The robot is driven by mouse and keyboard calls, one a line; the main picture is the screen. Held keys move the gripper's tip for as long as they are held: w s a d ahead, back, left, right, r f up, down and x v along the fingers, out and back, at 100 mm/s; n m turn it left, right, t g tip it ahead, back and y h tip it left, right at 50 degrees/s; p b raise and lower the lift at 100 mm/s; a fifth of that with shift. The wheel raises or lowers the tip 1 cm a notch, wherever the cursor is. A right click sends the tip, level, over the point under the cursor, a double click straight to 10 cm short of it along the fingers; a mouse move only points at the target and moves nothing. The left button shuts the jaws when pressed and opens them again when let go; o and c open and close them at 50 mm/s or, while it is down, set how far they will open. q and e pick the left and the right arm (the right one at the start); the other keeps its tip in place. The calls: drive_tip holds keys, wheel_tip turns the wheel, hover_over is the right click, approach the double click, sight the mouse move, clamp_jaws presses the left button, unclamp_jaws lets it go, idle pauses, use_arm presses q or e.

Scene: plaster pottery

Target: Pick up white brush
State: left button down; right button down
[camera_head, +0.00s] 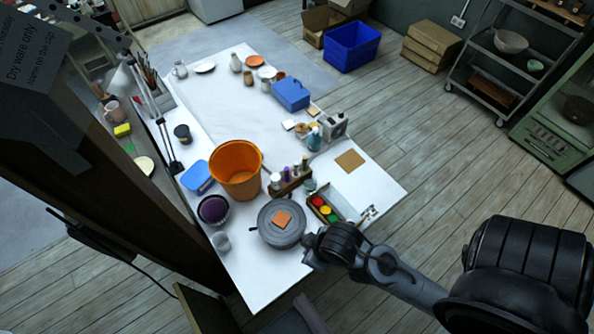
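I cannot make out a white brush for certain. Several thin handles, perhaps brushes (150,75), stand in a holder at the far left of the white table (240,115). My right arm comes in from the lower right. I see no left gripper that I can identify.
An orange bucket (236,175), a rack of small bottles (290,180) and a tray with coloured pots (325,209) crowd the near half. A blue box (291,94) stands farther back. The table's middle is clear. A dark cabinet (85,165) stands along the left.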

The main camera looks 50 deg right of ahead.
use_arm(q)
drive_tip(key=c, duration=1.8)
unclamp_jaws()
drive_tip(key=shift+d, duration=0.15)
drive_tip(key=o, duration=1)
drive_tip(key=shift+c, duration=0.2)
